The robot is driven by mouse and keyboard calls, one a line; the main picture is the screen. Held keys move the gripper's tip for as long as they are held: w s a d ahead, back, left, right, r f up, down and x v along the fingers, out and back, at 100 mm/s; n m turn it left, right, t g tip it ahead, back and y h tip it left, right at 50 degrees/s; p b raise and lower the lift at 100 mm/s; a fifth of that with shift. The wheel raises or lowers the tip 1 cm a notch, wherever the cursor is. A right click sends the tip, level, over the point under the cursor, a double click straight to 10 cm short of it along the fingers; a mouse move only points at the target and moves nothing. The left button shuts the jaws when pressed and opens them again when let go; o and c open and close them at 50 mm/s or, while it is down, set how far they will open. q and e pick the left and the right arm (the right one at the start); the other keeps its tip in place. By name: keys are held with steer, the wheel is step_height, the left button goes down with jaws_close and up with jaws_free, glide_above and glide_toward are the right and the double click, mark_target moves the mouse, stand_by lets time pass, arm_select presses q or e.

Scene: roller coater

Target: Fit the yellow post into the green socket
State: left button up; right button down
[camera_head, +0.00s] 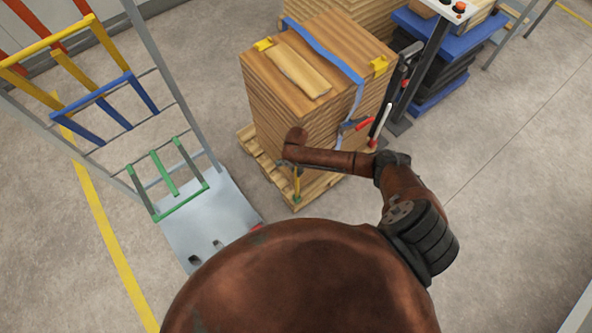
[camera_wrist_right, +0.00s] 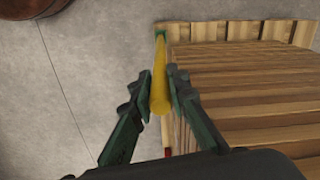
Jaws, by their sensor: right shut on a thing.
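The yellow post (camera_wrist_right: 160,92) is between the two dark fingers of my right gripper (camera_wrist_right: 162,76) in the right wrist view. The gripper is shut on it. The post's far end meets or overlaps the green socket (camera_wrist_right: 161,32) at the corner of the wooden pallet; I cannot tell whether it is inside. In the head view my right gripper (camera_head: 295,170) hangs beside the pallet's near corner, with a short part of the yellow post (camera_head: 297,185) below it. The socket is too small to make out clearly there. My left gripper is not in view.
A tall stack of boards (camera_head: 300,85) with a blue strap stands on the pallet (camera_head: 262,165), close to my right gripper. A rack with coloured bars (camera_head: 95,105) stands at the left. A control post (camera_head: 428,60) is behind on the right. Floor is clear at right.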

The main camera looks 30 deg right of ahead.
steer(key=shift+r, duration=0.2)
steer(key=shift+f, duration=0.35)
steer(key=c, duration=1.9)
jaws_free()
step_height(320, 180, up, 13)
steer(key=p, duration=0.3)
steer(key=shift+f+p, duration=0.15)
steer(key=shift+p, duration=0.25)
steer(key=shift+a, duration=0.1)
